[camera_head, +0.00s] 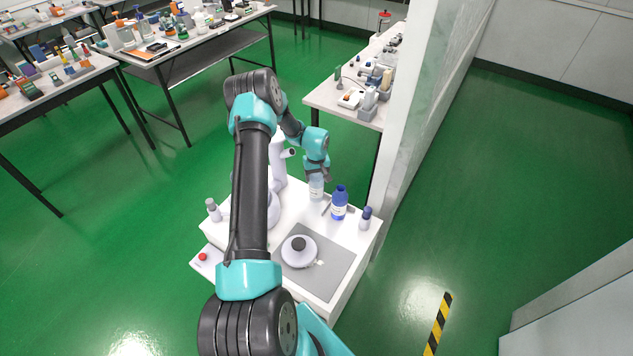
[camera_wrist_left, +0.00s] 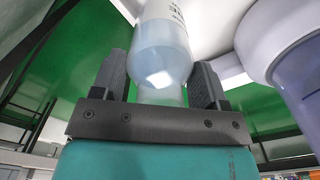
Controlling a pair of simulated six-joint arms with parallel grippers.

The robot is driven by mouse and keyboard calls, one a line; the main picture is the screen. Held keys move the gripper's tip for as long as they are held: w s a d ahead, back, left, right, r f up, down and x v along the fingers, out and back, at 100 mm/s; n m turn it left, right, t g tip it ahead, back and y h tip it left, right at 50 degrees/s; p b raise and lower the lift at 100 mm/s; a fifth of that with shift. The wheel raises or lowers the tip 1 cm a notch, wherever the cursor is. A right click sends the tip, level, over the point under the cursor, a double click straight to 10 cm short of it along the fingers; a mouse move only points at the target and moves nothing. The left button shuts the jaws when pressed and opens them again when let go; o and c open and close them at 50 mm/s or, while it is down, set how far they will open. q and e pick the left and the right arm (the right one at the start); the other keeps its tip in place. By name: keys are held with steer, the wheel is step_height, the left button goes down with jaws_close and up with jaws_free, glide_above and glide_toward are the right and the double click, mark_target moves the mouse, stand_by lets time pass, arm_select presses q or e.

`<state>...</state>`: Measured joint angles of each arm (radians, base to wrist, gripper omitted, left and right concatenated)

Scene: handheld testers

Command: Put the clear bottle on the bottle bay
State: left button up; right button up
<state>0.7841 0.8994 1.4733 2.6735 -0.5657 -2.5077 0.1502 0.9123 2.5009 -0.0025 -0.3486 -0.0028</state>
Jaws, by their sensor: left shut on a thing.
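The clear bottle (camera_head: 316,187) stands out pale and translucent near the back of the small white table. My left gripper (camera_head: 318,175) is above it, with its jaws at the bottle's top. In the left wrist view my left gripper (camera_wrist_left: 161,80) is shut on the narrow neck end of the clear bottle (camera_wrist_left: 163,45), one finger on each side. Whether the bottle's base touches the table cannot be told. I cannot make out a marked bottle bay; my left arm covers part of the table. My right gripper is not in view.
A blue-capped bottle (camera_head: 339,204) stands close right of the clear bottle, with a smaller dark-capped bottle (camera_head: 365,218) beyond. A round white device (camera_head: 299,252) sits on a grey mat (camera_head: 335,268). A grey-capped bottle (camera_head: 213,210) is at left. A white wall (camera_head: 410,110) rises behind right.

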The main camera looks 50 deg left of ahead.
arm_select(q)
steer(key=shift+f, duration=1.85)
steer(key=o, duration=1.6)
step_height(320, 180, up, 12)
steer(key=shift+r, duration=0.15)
